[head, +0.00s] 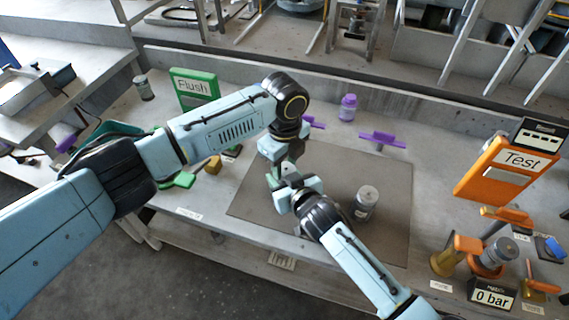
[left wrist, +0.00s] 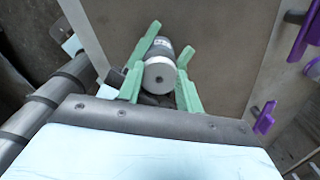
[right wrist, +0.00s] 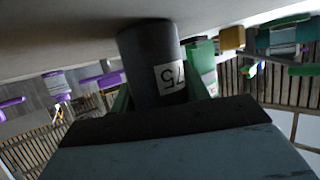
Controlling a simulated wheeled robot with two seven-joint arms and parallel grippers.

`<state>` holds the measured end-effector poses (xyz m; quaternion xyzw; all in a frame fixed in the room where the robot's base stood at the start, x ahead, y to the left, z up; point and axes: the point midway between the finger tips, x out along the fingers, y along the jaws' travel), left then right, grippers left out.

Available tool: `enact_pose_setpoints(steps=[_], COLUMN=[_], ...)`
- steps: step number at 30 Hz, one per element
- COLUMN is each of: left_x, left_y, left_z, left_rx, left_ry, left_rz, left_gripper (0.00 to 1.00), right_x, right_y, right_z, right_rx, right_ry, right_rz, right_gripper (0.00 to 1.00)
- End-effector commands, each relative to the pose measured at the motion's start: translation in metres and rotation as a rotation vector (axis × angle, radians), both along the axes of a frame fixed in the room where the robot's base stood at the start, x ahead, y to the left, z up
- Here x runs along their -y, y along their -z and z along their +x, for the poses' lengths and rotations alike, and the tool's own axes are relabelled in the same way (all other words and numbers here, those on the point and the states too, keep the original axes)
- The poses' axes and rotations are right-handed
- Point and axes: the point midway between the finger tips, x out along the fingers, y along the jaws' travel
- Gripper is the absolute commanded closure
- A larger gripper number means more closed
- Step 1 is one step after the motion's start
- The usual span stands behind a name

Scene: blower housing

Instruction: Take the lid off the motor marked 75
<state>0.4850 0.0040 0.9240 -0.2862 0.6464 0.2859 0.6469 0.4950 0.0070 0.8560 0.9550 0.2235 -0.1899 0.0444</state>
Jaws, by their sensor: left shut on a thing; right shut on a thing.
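The motor marked 75 is a dark cylinder (right wrist: 150,55) with a white label in the right wrist view, where the number appears upside down. My right gripper (head: 287,180) is shut around its dark body. In the left wrist view, a light grey round lid (left wrist: 160,76) with a small dark centre hole faces the camera. My left gripper (left wrist: 165,62) has its green fingers on both sides of that lid end and is shut on it. I cannot tell whether lid and body are apart. In the head view the two grippers meet above the mat and mostly hide the motor.
A second grey motor (head: 366,203) stands on the brown mat (head: 330,165), right of the grippers. A green Flush station (head: 195,88) is at back left, an orange Test station (head: 507,170) at right. Purple holders (head: 382,139) and a purple-topped bottle (head: 347,108) stand behind.

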Motion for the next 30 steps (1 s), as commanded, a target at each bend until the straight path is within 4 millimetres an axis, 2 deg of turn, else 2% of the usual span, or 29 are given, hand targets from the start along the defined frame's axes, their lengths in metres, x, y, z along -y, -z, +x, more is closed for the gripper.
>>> enact_pose_setpoints(steps=[10,23,30], left_x=[0.000,0.000,0.000], left_y=[-0.012,-0.016,-0.043], left_z=[0.000,0.000,0.001], left_rx=[0.001,0.001,0.003], left_ry=[-0.001,-0.001,0.001], left_rz=[-0.001,-0.001,-0.003], left_gripper=[0.92,0.92,0.92], right_x=[0.000,0.000,0.000], right_y=[0.002,0.002,0.002], right_z=[-0.001,-0.001,-0.001], right_rx=[-0.004,-0.004,-0.004], right_ry=[0.000,0.000,0.000], right_rz=[-0.002,-0.002,-0.002], right_gripper=[0.95,0.95,0.95])
